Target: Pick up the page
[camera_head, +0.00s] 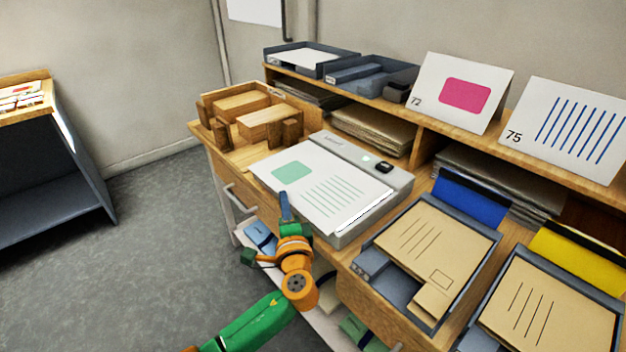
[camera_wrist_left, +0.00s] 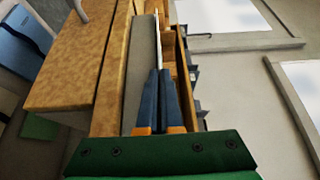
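The page (camera_head: 310,185) is white with a green block and green lines. It lies on top of a light grey desktop machine (camera_head: 395,185) on the wooden desk. My left gripper (camera_head: 285,200) is at the page's near left edge, its blue fingers reaching over that edge. In the left wrist view the page (camera_wrist_left: 157,40) is a thin white edge-on strip running in between the fingertips. The two fingers of the left gripper (camera_wrist_left: 161,72) are close together, seemingly shut on that edge. My right gripper is not in view.
A wooden tray with blocks (camera_head: 240,110) stands behind left. Grey trays with tan sheets (camera_head: 435,245) lie to the right. Cards 72 (camera_head: 462,92) and 75 (camera_head: 570,128) lean on the shelf. A dark side table (camera_head: 50,160) stands far left, with open floor between.

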